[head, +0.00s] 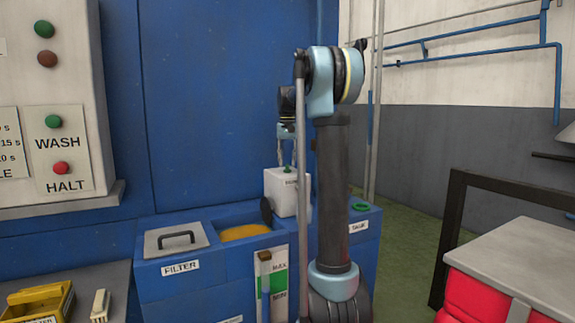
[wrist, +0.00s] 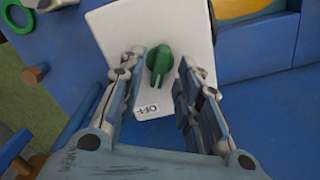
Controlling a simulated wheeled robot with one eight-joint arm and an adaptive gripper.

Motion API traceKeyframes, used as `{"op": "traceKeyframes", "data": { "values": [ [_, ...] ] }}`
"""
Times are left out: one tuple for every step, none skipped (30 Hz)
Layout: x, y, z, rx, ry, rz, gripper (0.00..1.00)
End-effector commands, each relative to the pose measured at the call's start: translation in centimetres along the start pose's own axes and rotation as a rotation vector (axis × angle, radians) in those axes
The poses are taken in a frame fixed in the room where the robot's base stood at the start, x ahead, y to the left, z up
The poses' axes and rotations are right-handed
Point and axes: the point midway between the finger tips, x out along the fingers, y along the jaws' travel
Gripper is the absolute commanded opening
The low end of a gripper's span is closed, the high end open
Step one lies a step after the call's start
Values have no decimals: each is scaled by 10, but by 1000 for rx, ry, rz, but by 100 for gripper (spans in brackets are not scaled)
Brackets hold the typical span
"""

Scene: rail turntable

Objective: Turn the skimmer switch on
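The skimmer switch is a white box (head: 283,192) on the blue tank unit, with a green knob on top (head: 287,169). In the wrist view the white box (wrist: 110,25) fills the upper middle, and the green knob (wrist: 159,62) points down toward a label reading OFF (wrist: 147,111). My gripper (wrist: 160,66) is open, with one finger on each side of the knob and a visible gap on both sides.
The blue tank (head: 205,285) has a FILTER lid (head: 175,239), an orange-filled opening (head: 244,231) and a MAX level gauge (head: 279,266). A WASH/HALT panel (head: 60,150) is at left. A grey-topped table (head: 525,262) and dark frame (head: 455,225) stand right.

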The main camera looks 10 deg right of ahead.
Motion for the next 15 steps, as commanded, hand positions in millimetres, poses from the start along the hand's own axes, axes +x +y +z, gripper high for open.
{"op": "traceKeyframes", "data": {
  "values": [
    [4, 0, 0, 0, 0, 0, 31],
    [6, 0, 0, 0, 0, 0, 31],
    [8, 0, 0, 0, 0, 0, 31],
    [9, 0, 0, 0, 0, 0, 31],
    [10, 0, 0, 0, 0, 0, 31],
    [10, 0, 0, 0, 0, 0, 31],
    [11, 0, 0, 0, 0, 0, 31],
    [11, 0, 0, 0, 0, 0, 31],
    [11, 0, 0, 0, 0, 0, 31],
    [11, 0, 0, 0, 0, 0, 31],
    [11, 0, 0, 0, 0, 0, 31],
    [11, 0, 0, 0, 0, 0, 31],
    [11, 0, 0, 0, 0, 0, 31],
    [11, 0, 0, 0, 0, 0, 27],
    [11, 0, 0, 0, 0, 0, 18]
  ]
}}
